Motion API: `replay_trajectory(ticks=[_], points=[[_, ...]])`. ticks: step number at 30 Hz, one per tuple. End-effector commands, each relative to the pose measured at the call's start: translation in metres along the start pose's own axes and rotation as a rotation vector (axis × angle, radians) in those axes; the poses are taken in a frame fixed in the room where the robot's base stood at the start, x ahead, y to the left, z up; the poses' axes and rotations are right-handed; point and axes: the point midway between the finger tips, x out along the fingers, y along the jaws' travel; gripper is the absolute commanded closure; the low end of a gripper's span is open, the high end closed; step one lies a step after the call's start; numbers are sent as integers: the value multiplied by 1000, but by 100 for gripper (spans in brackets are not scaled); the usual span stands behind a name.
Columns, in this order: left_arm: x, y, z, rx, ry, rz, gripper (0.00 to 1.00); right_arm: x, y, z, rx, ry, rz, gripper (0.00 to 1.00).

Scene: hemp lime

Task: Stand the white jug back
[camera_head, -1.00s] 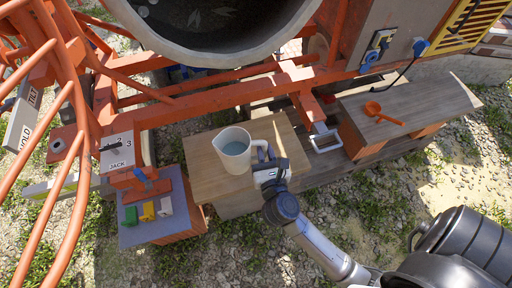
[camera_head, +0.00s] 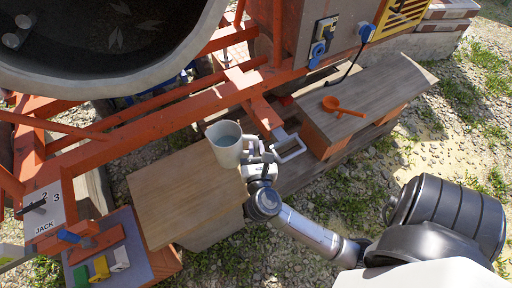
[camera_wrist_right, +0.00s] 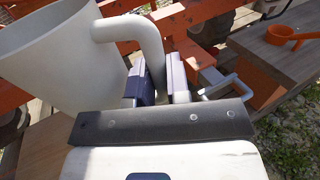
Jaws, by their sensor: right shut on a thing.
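The white jug (camera_head: 227,150) is upright, with grey-blue liquid showing inside in the head view. It is at the right edge of the wooden board (camera_head: 185,195), and I cannot tell whether its base touches anything. My right gripper (camera_head: 259,162) is shut on the jug's handle. In the right wrist view the jug (camera_wrist_right: 50,55) fills the upper left, and the handle (camera_wrist_right: 150,40) comes down between the two dark finger pads of the gripper (camera_wrist_right: 158,82). My left gripper is not in view.
A plank shelf (camera_head: 375,95) holds an orange scoop (camera_head: 341,107). A large drum (camera_head: 110,50) and orange frame bars overhang the back.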

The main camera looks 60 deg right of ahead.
Motion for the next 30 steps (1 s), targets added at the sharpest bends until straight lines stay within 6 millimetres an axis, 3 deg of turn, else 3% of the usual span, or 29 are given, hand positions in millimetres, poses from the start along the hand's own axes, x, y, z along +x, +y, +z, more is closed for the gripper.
replay_trajectory(ticks=[13, 30], points=[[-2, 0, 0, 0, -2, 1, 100, 0, 0, 1, 0, -3, 1, 100], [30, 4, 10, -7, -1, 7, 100, 0, 0, -40, 1, -2, 1, 100]])
